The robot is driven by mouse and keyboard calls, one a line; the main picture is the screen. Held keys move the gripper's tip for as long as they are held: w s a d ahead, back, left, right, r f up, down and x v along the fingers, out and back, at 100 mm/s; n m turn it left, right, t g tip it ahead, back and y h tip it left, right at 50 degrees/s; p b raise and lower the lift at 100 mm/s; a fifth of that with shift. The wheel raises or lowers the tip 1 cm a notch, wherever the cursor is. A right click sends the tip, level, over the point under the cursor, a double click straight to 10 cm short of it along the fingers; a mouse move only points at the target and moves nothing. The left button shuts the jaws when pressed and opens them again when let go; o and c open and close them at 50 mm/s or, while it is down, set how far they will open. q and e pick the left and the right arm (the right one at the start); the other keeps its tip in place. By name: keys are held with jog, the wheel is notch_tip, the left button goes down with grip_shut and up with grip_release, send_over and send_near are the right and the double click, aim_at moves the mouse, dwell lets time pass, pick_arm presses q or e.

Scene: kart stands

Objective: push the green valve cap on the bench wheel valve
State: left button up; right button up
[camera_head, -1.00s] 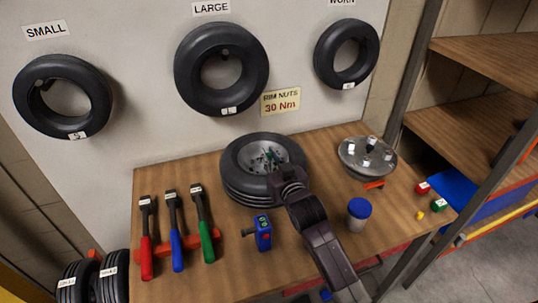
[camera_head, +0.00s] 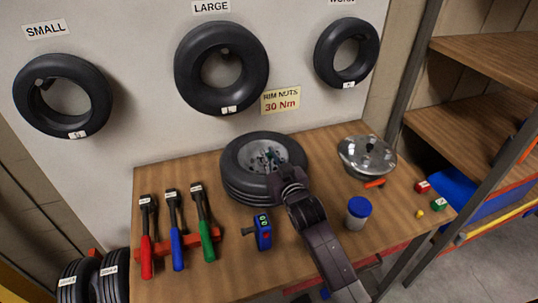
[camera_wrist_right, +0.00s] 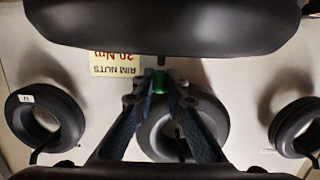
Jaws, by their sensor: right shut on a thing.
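The bench wheel (camera_head: 243,187) lies flat on the wooden bench, a black tyre around a silver rim. My right gripper (camera_head: 272,157) reaches over the near right side of the tyre, with its fingers inside the rim opening. In the right wrist view, the green valve cap (camera_wrist_right: 160,83) sits between the fingertips of my right gripper (camera_wrist_right: 160,88), which is shut on it. A short dark stem joins the cap to the dark tyre (camera_wrist_right: 160,30) at the top of that view. The fingers hide most of the valve in the head view. My left gripper is not in view.
A blue-lidded jar (camera_head: 358,212) and a shiny bowl (camera_head: 366,157) stand right of the wheel. A blue device (camera_head: 262,232) and several coloured-handled tools (camera_head: 177,240) lie at the left. Small blocks (camera_head: 438,204) lie at the right edge. Tyres (camera_head: 221,70) hang on the wall.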

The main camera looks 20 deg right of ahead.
aim_at(269, 153)
jog(key=shift+f+b, duration=0.65)
jog(key=shift+f, duration=0.55)
jog(key=o, duration=0.8)
jog(key=shift+c, duration=0.2)
notch_tip(269, 153, up, 10)
jog(key=shift+r, duration=0.1)
